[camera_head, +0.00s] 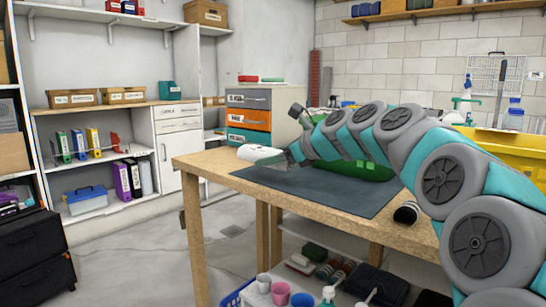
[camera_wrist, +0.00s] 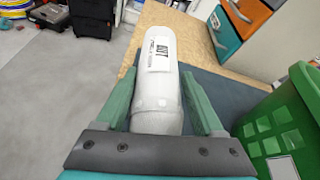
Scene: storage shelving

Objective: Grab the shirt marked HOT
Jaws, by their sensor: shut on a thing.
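A white rolled shirt (camera_wrist: 157,97) lies lengthwise between the two green fingers of my gripper (camera_wrist: 160,82), which is shut on it. A pale label with dark letters sits near the shirt's far end; the letters are too small and slanted to read surely. In the head view the white roll (camera_head: 258,154) sticks out to the left of my gripper (camera_head: 291,154), over the dark mat near the table's back-left edge. I cannot tell whether the roll touches the table.
A green basket (camera_wrist: 283,125) stands close to the right of my gripper. The wooden table (camera_head: 205,162) carries a dark mat (camera_head: 345,194) with free room in front. A grey-orange drawer unit (camera_head: 250,118) stands behind. A black cylinder (camera_head: 407,212) lies at the front edge.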

